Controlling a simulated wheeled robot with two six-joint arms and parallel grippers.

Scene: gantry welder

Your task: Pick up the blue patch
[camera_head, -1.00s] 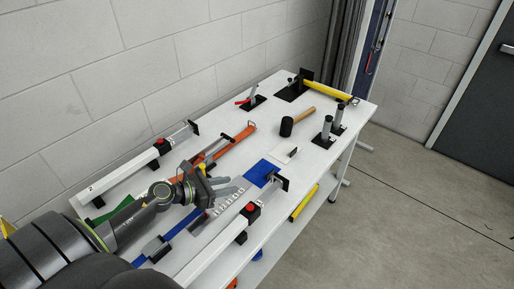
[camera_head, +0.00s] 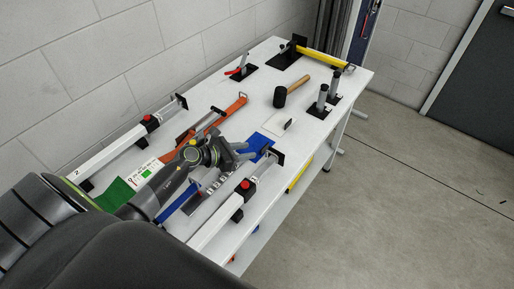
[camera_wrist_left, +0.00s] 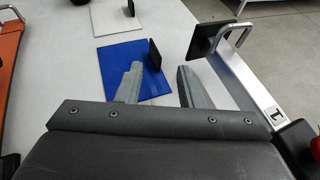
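The blue patch (camera_head: 264,140) is a flat blue square lying on the white table, near the end of a silver rail clamp. In the left wrist view the blue patch (camera_wrist_left: 117,66) lies just beyond my fingers, with a small black upright tab (camera_wrist_left: 154,54) at its right edge. My left gripper (camera_head: 247,151) is open and empty. Its two fingers (camera_wrist_left: 160,73) are spread apart; the left one overlaps the patch in the picture and the right one is beside it. Whether they touch it I cannot tell. My right gripper is not in view.
A white plate (camera_head: 282,126) lies just behind the patch. The numbered rail clamp (camera_head: 222,213) runs along the near side, close to my right finger. A black-headed mallet (camera_head: 281,97), black-based posts (camera_head: 320,103) and an orange clamp (camera_head: 233,108) are farther off.

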